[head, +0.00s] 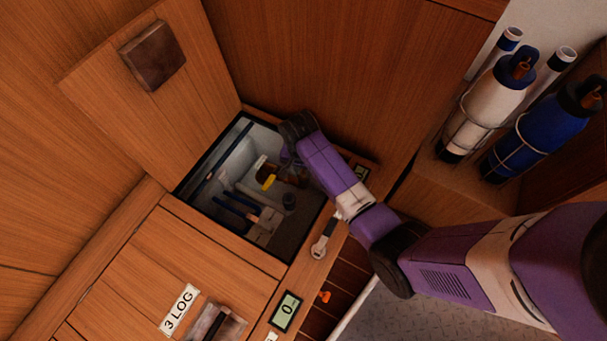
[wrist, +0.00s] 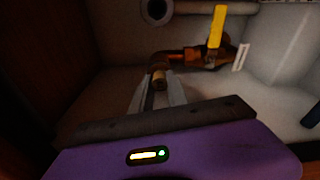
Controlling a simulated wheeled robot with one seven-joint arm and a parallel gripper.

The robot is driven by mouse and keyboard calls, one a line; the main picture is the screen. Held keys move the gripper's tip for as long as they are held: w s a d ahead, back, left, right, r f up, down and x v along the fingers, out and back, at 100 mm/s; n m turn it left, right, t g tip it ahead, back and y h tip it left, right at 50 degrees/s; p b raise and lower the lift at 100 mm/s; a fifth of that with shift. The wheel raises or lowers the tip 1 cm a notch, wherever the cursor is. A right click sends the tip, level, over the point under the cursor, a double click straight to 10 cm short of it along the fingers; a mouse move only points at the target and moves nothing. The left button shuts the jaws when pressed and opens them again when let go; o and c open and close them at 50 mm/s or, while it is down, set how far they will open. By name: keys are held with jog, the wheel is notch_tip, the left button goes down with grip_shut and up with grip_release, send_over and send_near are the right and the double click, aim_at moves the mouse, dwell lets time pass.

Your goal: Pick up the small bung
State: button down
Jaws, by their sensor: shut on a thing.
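My gripper (wrist: 158,92) reaches down into an open locker in the wooden bench. In the wrist view its two pale fingers are shut on a small brown bung (wrist: 159,77), which shows at the fingertips. The lower part of the bung is hidden between the fingers. In the head view my wrist covers the fingers, and I cannot make out the bung there.
A brass valve with a yellow handle (wrist: 216,28) sits just beyond the fingers, on a pipe. The raised lid (head: 150,100) stands at the left. Bottles (head: 492,105) stand at the right.

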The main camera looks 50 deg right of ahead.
aim_at(303, 172)
jog(key=shift+r, duration=0.1)
notch_tip(303, 172, up, 20)
jog(key=p, duration=0.8)
jog(key=shift+p, duration=0.35)
jog(key=shift+p, duration=0.7)
